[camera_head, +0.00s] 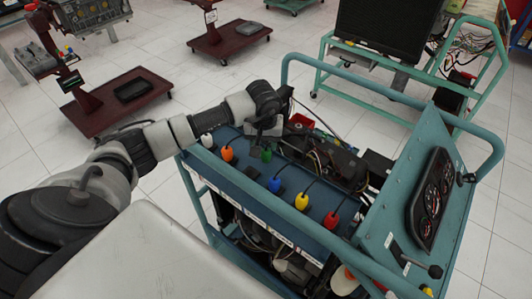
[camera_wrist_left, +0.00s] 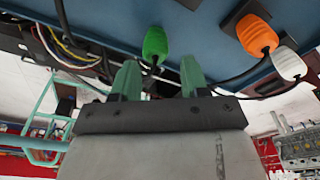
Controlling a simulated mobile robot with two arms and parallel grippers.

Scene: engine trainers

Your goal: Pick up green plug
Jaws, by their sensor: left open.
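My left gripper (camera_head: 266,138) is right behind the green plug in the head view. In the left wrist view its two green fingers (camera_wrist_left: 160,72) are apart with nothing held between them. A dark cable runs from the plug and passes near the fingers. My right gripper is out of view.
White (camera_head: 207,141) and orange (camera_head: 228,154) plugs stand left of the green one; blue (camera_head: 275,184), yellow (camera_head: 302,201) and red (camera_head: 331,220) plugs stand to its right. A teal rail (camera_head: 390,92) and gauge panel (camera_head: 432,195) bound the trainer.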

